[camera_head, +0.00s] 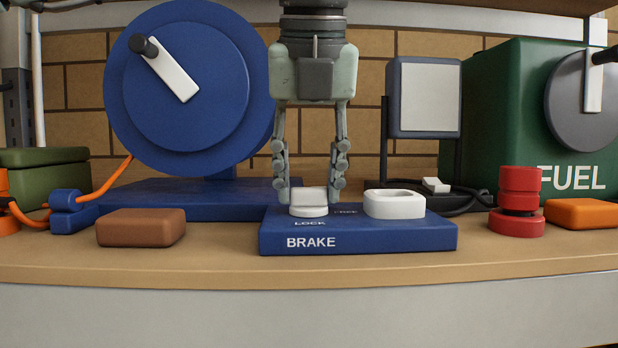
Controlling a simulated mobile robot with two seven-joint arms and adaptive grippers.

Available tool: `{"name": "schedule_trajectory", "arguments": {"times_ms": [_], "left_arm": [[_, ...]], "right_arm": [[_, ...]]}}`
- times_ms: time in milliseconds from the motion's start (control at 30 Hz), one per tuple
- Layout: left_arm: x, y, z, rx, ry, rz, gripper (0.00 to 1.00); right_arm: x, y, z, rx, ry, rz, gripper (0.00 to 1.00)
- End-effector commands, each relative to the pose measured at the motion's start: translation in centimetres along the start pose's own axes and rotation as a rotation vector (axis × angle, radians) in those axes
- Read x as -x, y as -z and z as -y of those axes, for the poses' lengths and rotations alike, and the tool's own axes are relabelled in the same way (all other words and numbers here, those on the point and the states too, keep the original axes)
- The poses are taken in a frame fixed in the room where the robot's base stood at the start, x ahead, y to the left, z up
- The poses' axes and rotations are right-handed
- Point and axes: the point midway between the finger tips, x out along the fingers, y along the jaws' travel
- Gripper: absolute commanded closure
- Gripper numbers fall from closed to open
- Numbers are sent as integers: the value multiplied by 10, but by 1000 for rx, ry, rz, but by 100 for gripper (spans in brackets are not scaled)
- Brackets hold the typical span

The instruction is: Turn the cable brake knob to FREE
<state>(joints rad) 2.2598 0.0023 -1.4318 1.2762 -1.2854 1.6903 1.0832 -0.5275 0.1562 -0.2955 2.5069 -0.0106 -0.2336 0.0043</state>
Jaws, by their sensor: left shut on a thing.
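The brake box (358,240) is a low blue block marked BRAKE, on the bench in the middle of the head view. The white cable brake knob (308,207) sits at its left part, with a raised grip on a round base. The word LOCK shows in front of the knob. The word FREE shows to its right and behind, partly hard to read. I cannot tell which mark the knob points to. My left gripper (309,190) points straight down from above and is shut on the knob, a finger at each side. My right gripper is not in view.
A white hollow piece (394,204) sits on the box's right part. The blue cable reel (190,80) stands behind left. A brown block (141,228) lies left. A lamp-like panel (424,97), red stacked knob (518,200) and green FUEL tank (500,120) stand right.

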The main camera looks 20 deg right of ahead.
Motion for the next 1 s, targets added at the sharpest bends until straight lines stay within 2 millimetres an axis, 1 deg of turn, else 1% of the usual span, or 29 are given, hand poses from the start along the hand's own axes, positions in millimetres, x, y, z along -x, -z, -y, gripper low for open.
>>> {"name": "schedule_trajectory", "arguments": {"times_ms": [33,167,200,467,567,667,900,1000], "left_arm": [[0,1,0,1,-1,-2,57],[0,0,0,0,-1,-2,41],[0,0,0,0,0,-2,40],[1,0,0,0,0,0,40],[7,0,0,1,1,1,40],[22,0,1,0,1,1,40],[74,0,1,1,0,2,40],[92,0,0,1,0,1,40]], "right_arm": [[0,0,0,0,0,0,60],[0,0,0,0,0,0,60],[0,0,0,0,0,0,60],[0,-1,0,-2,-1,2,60],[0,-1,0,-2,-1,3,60],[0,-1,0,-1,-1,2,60],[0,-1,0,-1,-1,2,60],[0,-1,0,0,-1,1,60]]}}
